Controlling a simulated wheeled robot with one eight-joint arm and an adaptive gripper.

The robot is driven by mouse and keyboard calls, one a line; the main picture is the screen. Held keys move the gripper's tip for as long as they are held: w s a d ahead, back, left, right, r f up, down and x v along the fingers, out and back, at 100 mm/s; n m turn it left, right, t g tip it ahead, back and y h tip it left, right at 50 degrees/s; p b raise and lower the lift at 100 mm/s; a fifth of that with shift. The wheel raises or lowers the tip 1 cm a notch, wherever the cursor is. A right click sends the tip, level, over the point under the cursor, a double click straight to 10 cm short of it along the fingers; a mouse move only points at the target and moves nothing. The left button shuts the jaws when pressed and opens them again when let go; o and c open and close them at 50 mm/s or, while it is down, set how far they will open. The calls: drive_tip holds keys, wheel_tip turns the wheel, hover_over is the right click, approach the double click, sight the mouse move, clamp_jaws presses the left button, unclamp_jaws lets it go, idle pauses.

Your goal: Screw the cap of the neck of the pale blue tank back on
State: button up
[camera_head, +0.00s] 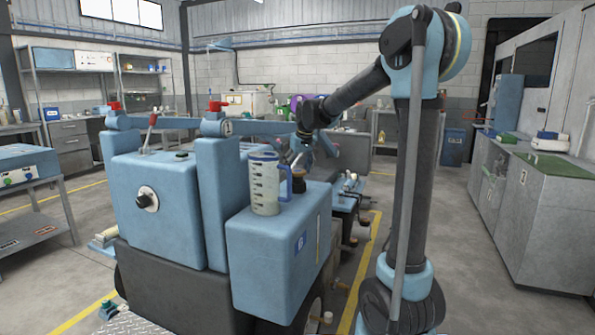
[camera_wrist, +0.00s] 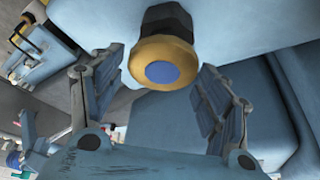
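The pale blue tank (camera_head: 278,250) stands at the right end of the blue machine. On its top, near the back, is a small dark and brownish neck (camera_head: 298,184). In the wrist view a brass-coloured round piece with a blue centre (camera_wrist: 163,66) faces the camera, with a dark cylindrical part (camera_wrist: 167,20) behind it. I cannot tell whether this piece is the cap or the bare neck's rim. My gripper (camera_wrist: 160,75) is open, with one finger on each side of it and a visible gap to both. In the head view my gripper (camera_head: 302,160) is just above the neck.
A clear measuring jug with a blue handle (camera_head: 266,183) stands on the tank close to the neck. A blue upright block (camera_head: 216,200) of the machine rises left of the jug. A green-topped workbench (camera_head: 545,200) stands at the right, with open floor before it.

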drive_tip(key=c, duration=0.6)
drive_tip(key=shift+o, duration=0.2)
drive_tip(key=m+h, duration=0.1)
drive_tip(key=m, duration=0.2)
drive_tip(key=shift+t, duration=0.3)
drive_tip(key=shift+d+m+h, duration=0.1)
drive_tip(key=shift+m+h, duration=0.4)
drive_tip(key=shift+m, duration=0.6)
drive_tip(key=shift+m, duration=0.4)
drive_tip(key=shift+m+h, duration=0.3)
drive_tip(key=shift+m, duration=0.2)
drive_tip(key=o, duration=1.2)
